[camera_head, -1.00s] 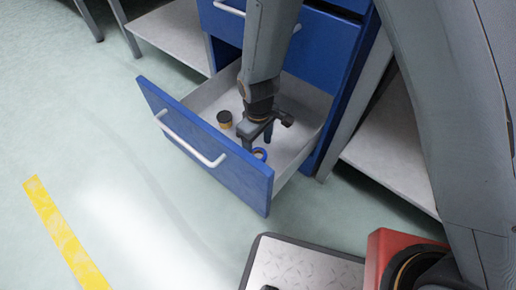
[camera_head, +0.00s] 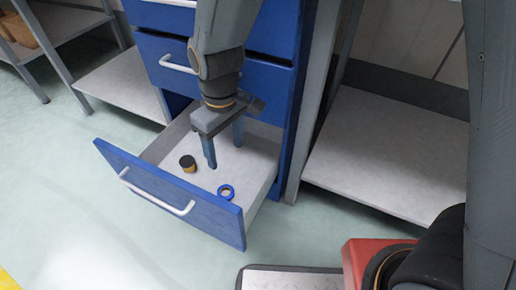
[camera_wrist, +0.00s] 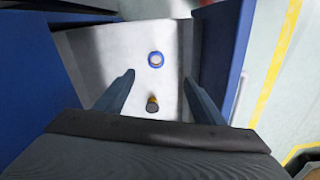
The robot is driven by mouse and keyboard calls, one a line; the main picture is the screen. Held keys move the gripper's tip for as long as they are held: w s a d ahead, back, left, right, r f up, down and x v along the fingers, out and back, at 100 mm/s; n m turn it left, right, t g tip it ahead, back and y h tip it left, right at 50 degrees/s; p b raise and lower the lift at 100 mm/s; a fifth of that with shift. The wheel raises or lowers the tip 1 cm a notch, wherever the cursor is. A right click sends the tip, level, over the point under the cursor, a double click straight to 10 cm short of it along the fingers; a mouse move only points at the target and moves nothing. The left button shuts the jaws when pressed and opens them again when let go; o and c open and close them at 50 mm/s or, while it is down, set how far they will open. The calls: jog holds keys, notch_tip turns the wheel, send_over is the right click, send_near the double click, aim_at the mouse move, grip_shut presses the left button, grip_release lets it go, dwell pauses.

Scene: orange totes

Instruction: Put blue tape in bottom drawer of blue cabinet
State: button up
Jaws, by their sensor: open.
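The blue tape (camera_head: 226,192) is a small ring lying flat on the floor of the open bottom drawer (camera_head: 168,198) of the blue cabinet (camera_head: 265,85). It also shows in the wrist view (camera_wrist: 155,59), beyond my fingertips. My gripper (camera_head: 225,152) is open and empty, above the drawer, with its fingers pointing down and apart from the tape. In the wrist view the two fingers (camera_wrist: 158,85) are spread wide.
A small black and orange-brown cylinder (camera_head: 188,164) stands in the drawer near the tape, and shows between my fingers in the wrist view (camera_wrist: 152,104). Closed drawers with a white handle are above. Grey shelves (camera_head: 385,160) flank the cabinet. Open floor lies left.

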jog(key=s+d+r+m, duration=0.2)
jog(key=s+d+r, duration=0.3)
jog(key=s+r, duration=0.1)
jog(key=s+d+r+m+y, duration=0.1)
jog(key=s+d+r+m, duration=0.2)
jog(key=s+r, duration=0.3)
notch_tip(320, 180, up, 3)
jog(key=shift+s+d+r, duration=0.15)
jog(key=shift+s+d, duration=0.2)
jog(key=shift+d, duration=0.55)
jog(key=d+r+m+p, duration=0.3)
jog(key=d+r+p, duration=0.7)
jog(key=p, duration=0.8)
jog(key=d+r+m+h+p, duration=0.1)
jog(key=d+r+m+p, duration=0.2)
jog(key=d+r+p, duration=0.7)
notch_tip(320, 180, up, 7)
jog(key=p, duration=0.8)
jog(key=shift+d+f+h, duration=0.2)
jog(key=shift+d+h, duration=0.05)
jog(key=shift+h, duration=0.05)
